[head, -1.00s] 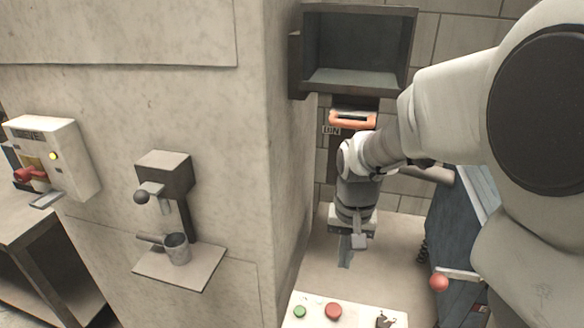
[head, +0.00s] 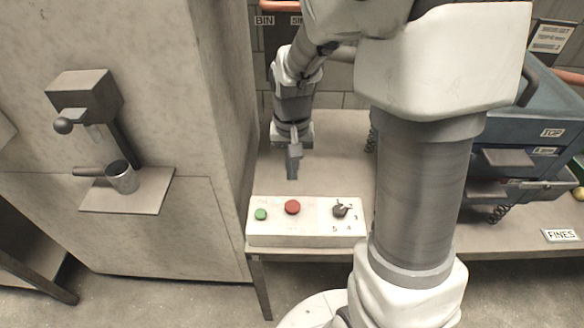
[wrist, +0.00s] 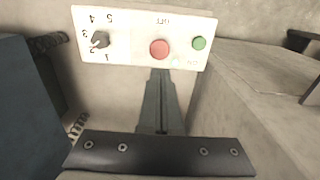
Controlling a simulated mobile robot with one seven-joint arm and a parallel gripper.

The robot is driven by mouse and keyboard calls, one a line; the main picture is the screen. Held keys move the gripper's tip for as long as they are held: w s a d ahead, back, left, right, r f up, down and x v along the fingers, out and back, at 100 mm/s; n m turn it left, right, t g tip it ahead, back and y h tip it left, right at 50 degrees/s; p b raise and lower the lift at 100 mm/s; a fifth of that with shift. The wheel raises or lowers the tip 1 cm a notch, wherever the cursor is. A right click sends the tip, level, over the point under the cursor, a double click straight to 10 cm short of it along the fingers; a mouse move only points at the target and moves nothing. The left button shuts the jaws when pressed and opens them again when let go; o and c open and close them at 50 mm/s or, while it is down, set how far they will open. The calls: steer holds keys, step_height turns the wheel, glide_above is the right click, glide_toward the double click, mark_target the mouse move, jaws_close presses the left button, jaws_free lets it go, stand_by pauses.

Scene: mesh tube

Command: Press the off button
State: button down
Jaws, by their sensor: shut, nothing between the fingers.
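A white control box (head: 290,238) stands at the front edge of the bench in the head view. On its top are a red button (head: 292,207), a green button (head: 260,214) and a dark rotary knob (head: 340,210) with numbers around it. In the wrist view the red button (wrist: 159,49) has the label OFF beside it, and the green button (wrist: 199,43) has a label that reads ON. My gripper (head: 293,174) is shut and empty, pointing down behind the red button, apart from it. In the wrist view its fingertips (wrist: 160,74) appear just below the red button.
A blue cabinet (head: 520,140) with drawers stands on the bench at the right. A pale wall block (head: 200,225) with a metal cup (head: 122,178) on a shelf is at the left. The bench (head: 335,150) is clear around my gripper.

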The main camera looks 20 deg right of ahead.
mark_target(293, 207)
step_height(293, 207, down, 10)
steer(key=shift+f+b, duration=0.2)
steer(key=shift+b, duration=0.65)
step_height(293, 207, down, 2)
steer(key=shift+s+b, duration=0.1)
steer(key=shift+b, duration=0.7)
steer(key=shift+s+f, duration=0.15)
step_height(293, 207, up, 15)
steer(key=p, duration=0.5)
steer(key=shift+w, duration=0.25)
